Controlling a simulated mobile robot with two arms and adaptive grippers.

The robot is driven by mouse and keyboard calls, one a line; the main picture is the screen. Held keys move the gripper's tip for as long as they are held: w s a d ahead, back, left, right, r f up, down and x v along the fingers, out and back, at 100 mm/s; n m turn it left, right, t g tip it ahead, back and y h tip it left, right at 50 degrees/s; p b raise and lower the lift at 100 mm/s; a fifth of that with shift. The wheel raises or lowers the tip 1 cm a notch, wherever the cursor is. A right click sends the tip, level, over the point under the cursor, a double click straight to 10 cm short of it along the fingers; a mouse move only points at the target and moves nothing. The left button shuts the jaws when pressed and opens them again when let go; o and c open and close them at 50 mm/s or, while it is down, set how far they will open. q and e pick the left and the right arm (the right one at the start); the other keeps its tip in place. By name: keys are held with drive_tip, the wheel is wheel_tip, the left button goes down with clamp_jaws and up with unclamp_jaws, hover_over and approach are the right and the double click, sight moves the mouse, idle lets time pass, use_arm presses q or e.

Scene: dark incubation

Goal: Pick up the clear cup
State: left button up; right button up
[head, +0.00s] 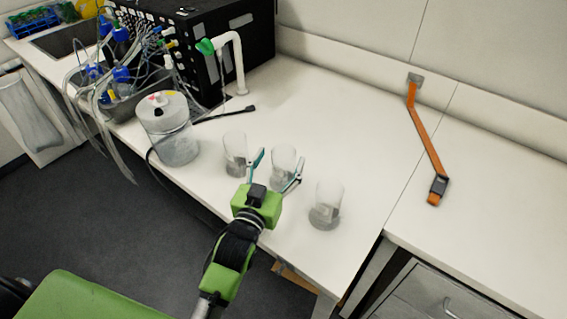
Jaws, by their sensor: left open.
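Three clear cups stand upright in a row on the white bench: a left cup (235,153), a middle cup (283,163) and a right cup (326,205). Each looks grey towards its base. My left gripper (277,168) is open, with its two teal fingers spread on either side of the middle cup. The left finger passes between the left and middle cups. I cannot tell whether the fingers touch the middle cup. My right gripper is not in view.
A clear lidded vessel (170,129) stands left of the cups near the front edge. A black machine (215,45) with tubes and blue-capped bottles is behind it. The bench (340,110) behind the cups is clear.

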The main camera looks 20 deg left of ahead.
sight(284, 152)
use_arm(q)
drive_tip(key=w, duration=0.3)
drive_tip(key=shift+w+d, duration=0.1)
drive_tip(key=shift+w, duration=0.15)
drive_tip(key=shift+s, duration=0.1)
drive_tip(key=shift+c, duration=0.7)
drive_tip(key=c, duration=1.1)
drive_tip(key=shift+r, duration=0.1)
